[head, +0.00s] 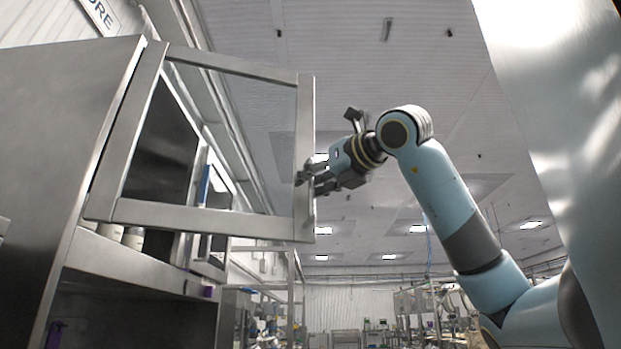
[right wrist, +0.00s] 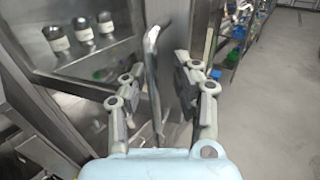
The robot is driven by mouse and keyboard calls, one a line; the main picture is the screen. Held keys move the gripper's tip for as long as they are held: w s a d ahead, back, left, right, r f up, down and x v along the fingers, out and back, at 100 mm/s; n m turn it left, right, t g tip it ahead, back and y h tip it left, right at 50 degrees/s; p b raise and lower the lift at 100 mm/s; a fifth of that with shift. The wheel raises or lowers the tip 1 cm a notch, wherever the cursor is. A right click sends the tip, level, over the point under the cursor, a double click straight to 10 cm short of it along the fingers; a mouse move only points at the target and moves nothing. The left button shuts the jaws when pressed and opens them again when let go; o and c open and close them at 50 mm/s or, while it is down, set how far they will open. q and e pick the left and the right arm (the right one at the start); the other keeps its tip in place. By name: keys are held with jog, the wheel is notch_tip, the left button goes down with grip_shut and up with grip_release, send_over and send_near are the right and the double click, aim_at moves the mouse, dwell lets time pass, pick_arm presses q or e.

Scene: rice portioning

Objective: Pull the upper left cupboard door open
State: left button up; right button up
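The upper left cupboard door (head: 165,217), a metal frame around a clear pane, stands swung out from the steel cupboard (head: 62,95). My right gripper (head: 308,182) is at the door's free right edge in the head view. My left gripper is not in view.
White-labelled jars (right wrist: 82,30) stand on a shelf inside the cupboard. Another cupboard door (head: 209,262) shows further along the row. Shelving with colored items (right wrist: 238,30) stands beyond, next to open floor (right wrist: 285,80).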

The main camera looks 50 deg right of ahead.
aim_at(300, 144)
jog(key=shift+w, duration=0.1)
jog(key=shift+a+r, duration=0.2)
jog(key=shift+a, duration=0.2)
jog(key=shift+s+r, duration=0.1)
jog(key=shift+s, duration=0.15)
jog(key=shift+w+d+r, duration=0.15)
jog(key=shift+d+r, duration=0.05)
jog(key=shift+r, duration=0.35)
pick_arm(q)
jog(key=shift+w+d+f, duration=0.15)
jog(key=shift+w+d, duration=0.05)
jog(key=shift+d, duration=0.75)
pick_arm(e)
notch_tip(300, 144, up, 8)
jog(key=shift+r, duration=0.25)
